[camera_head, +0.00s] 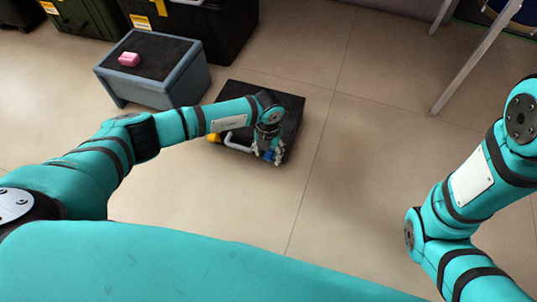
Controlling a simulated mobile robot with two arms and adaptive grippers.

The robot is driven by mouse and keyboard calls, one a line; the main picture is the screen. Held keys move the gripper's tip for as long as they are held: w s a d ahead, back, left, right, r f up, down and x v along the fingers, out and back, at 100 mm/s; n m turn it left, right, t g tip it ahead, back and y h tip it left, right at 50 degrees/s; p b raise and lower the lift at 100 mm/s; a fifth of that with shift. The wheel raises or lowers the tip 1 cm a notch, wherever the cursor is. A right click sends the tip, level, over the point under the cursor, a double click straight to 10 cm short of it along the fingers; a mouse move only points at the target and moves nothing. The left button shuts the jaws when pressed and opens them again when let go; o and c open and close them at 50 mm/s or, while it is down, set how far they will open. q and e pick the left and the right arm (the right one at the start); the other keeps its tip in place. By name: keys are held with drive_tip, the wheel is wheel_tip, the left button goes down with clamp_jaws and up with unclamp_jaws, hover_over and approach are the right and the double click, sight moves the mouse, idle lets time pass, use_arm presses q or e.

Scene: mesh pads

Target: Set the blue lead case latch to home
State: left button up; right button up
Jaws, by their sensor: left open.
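A low black case (292,112) lies on the floor near the middle of the view. It has a pale handle (236,143) along its near side. A yellow part (214,138) shows at its near left corner. A small blue part (269,155), which looks like the blue latch, shows at the near edge by my left gripper (268,158). My left gripper points down at that edge and is open, its fingers close around or beside the blue part. I cannot tell whether they touch it. My left arm hides part of the case. My right gripper is out of view.
A grey-blue stool-like box (150,92) with a pink block (129,59) on top stands left of the case. Larger black (226,40) and green (85,18) cases stand behind it. A metal leg (470,70) is at the upper right. Floor right of the case is clear.

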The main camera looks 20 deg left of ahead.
use_arm(q)
drive_tip(key=c, duration=0.3)
clamp_jaws()
drive_tip(key=shift+w+r+g, duration=0.15)
drive_tip(key=shift+w+g, duration=0.25)
drive_tip(key=shift+g, duration=0.2)
drive_tip(key=shift+o, duration=1.5)
unclamp_jaws()
